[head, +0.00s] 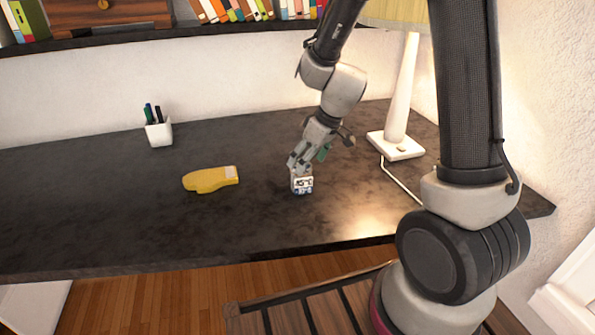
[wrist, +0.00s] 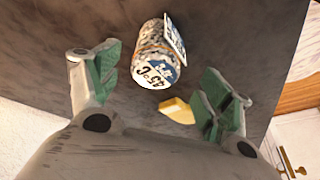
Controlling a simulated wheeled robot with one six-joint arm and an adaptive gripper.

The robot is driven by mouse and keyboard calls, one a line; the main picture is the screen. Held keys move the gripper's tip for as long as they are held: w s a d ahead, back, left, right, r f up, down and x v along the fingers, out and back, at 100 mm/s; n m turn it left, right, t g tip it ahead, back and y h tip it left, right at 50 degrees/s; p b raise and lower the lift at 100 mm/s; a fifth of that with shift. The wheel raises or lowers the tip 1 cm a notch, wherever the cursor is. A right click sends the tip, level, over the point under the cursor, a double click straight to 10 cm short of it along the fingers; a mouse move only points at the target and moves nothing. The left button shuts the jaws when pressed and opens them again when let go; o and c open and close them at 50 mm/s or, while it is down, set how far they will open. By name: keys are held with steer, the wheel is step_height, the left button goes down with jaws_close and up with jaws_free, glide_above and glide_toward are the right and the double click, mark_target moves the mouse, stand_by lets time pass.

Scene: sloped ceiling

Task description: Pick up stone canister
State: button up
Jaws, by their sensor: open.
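The stone canister (head: 302,184) is a small speckled grey-white cylinder with a white and blue label, on the dark desk. In the wrist view the canister (wrist: 156,54) shows ahead of and between the open fingers, with "45°C" print on its near end. My gripper (head: 300,166) is just above and behind it in the head view, hiding part of its top. In the wrist view my gripper (wrist: 165,88) has its green-padded fingers spread wide, with nothing between the pads. I cannot tell whether a finger touches the canister.
A yellow object (head: 210,179) lies left of the canister; a yellow piece (wrist: 178,110) shows in the wrist view. A white pen cup (head: 159,132) stands at the back left. A lamp (head: 396,145) with a cord stands at the right. The desk (head: 90,215) is clear at the left.

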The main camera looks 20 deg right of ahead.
mark_target(302, 185)
steer(key=shift+w+d+r+n, duration=0.1)
steer(key=shift+w+n, duration=0.15)
steer(key=shift+n, duration=0.15)
steer(key=shift+w, duration=0.1)
steer(key=x, duration=0.7)
steer(key=shift+w+f, duration=0.25)
steer(key=shift+f, duration=0.05)
steer(key=shift+a+r, duration=0.1)
steer(key=shift+a, duration=0.15)
steer(key=c, duration=1.4)
